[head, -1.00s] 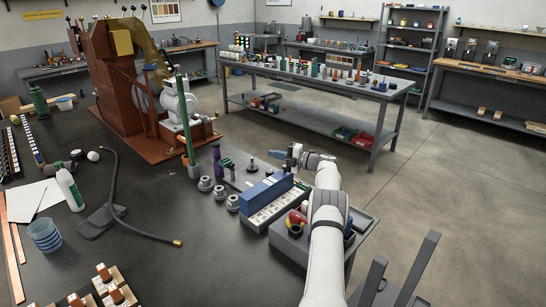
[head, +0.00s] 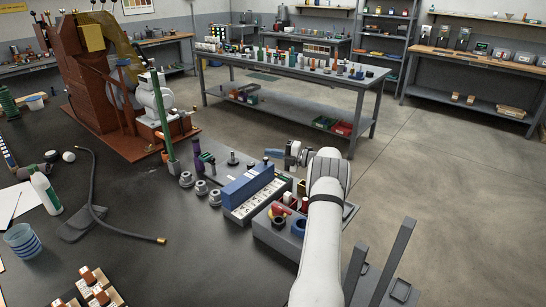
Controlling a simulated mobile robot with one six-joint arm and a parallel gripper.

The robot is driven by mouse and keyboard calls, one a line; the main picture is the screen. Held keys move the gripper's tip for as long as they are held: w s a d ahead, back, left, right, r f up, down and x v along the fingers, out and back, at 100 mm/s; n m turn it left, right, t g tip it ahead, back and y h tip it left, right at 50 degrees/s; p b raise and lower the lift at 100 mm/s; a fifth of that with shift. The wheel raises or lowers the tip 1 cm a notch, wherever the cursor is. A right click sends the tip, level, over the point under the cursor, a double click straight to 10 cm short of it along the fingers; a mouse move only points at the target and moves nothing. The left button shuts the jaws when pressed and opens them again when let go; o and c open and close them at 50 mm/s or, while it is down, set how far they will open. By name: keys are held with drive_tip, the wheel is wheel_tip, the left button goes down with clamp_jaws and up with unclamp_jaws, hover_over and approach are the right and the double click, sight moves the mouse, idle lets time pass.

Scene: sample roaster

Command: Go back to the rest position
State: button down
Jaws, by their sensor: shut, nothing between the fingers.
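My white arm rises from the bottom of the head view and bends at the elbow over the grey block at the bench's right end. My gripper (head: 273,153) points left, above the far side of the blue box (head: 248,184). It is small in the picture and partly edge-on; it looks shut and holds nothing that I can see. It appears apart from the things below it. My forearm hides part of the grey block (head: 268,232) and the bench edge behind it.
The brown roaster machine (head: 92,80) stands at the back left. Several grey knobbed pieces stand left of the blue box. A black hose (head: 95,190) and a white-green bottle (head: 46,192) lie and stand on the dark bench. Open floor (head: 440,170) is to the right.

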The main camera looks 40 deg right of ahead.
drive_tip(key=shift+s+d+f, duration=0.1)
drive_tip(key=shift+s+f, duration=0.05)
drive_tip(key=shift+s, duration=0.3)
